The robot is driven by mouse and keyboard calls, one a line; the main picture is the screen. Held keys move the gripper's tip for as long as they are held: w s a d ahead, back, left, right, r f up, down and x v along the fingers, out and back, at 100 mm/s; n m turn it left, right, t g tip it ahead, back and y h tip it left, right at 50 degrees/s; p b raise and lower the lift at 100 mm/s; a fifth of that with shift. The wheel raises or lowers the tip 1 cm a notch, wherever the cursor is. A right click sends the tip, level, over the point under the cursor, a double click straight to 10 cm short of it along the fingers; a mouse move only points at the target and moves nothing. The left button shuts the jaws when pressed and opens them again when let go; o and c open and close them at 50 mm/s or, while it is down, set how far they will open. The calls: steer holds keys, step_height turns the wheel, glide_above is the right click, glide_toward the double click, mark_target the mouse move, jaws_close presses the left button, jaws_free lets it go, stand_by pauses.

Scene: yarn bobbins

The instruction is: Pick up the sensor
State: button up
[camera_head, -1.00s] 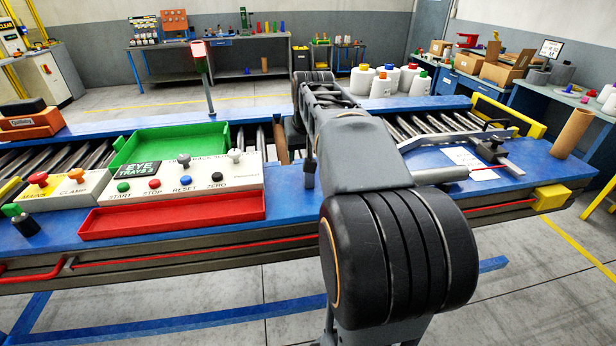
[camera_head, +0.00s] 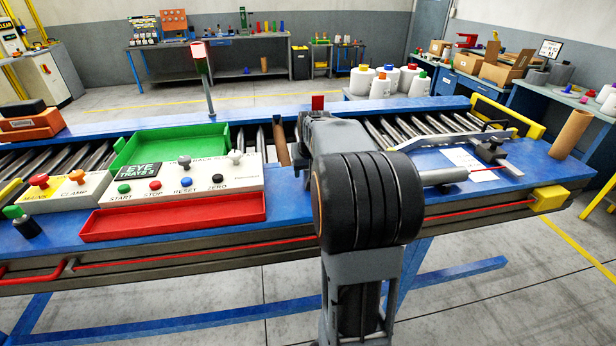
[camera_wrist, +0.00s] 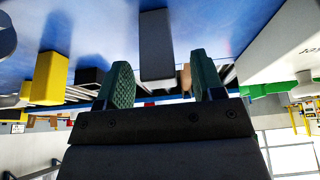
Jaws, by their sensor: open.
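In the wrist view, which shows the scene upside down, a dark grey upright block (camera_wrist: 156,45) stands on the blue surface (camera_wrist: 215,25), seen between my fingers. I cannot tell for certain whether it is the sensor. In the head view, my arm hides that spot. A grey cylinder (camera_head: 442,177) with a thin red line at its tip lies on the right part of the blue bench (camera_head: 290,207). My gripper (camera_wrist: 158,85) is open with green padded fingers, and nothing is held between them. The block appears beyond the fingertips, apart from them.
A white control panel (camera_head: 110,187) with several buttons, a green tray (camera_head: 172,147) and a red tray (camera_head: 170,216) are left of my arm. A clamp-like fixture (camera_head: 488,150), brown tube (camera_head: 570,134) and yellow block (camera_head: 551,198) are on the right. Rollers run behind.

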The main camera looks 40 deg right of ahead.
steer(key=shift+x, duration=1.25)
steer(key=c, duration=1)
